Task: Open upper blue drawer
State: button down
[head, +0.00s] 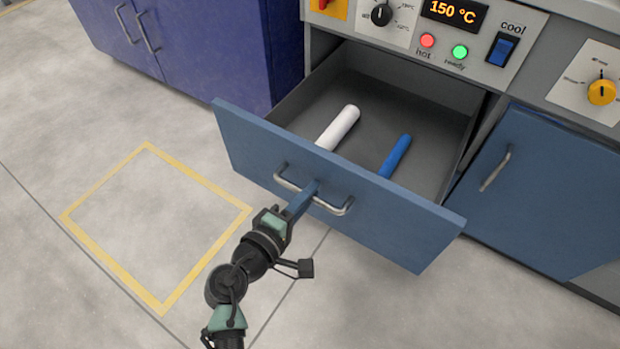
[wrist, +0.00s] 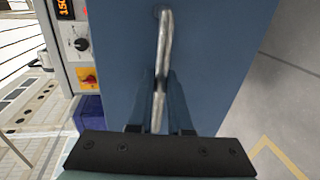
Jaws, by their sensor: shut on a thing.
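The upper blue drawer (head: 350,200) is pulled well out of the grey cabinet in the head view. Its blue front also fills much of the wrist view (wrist: 215,55). A white pipe (head: 338,127) and a shorter-looking blue pipe (head: 395,157) lie inside it. My gripper (head: 310,192) is at the drawer front, shut on the metal handle (head: 337,208). In the wrist view the handle (wrist: 162,60) runs between the two fingers of my gripper (wrist: 160,100). The fingertips partly cover the handle's middle.
A blue cupboard door (head: 540,190) with its own handle is right of the drawer. A control panel (head: 430,35) showing 150 °C is above. A purple-blue cabinet (head: 200,50) stands at left. The floor inside the yellow outline (head: 155,225) is clear.

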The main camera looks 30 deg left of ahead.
jog(key=c, duration=0.8)
grip_release()
jog(key=shift+c, duration=0.2)
jog(key=p+v, duration=0.4)
jog(key=v, duration=0.9)
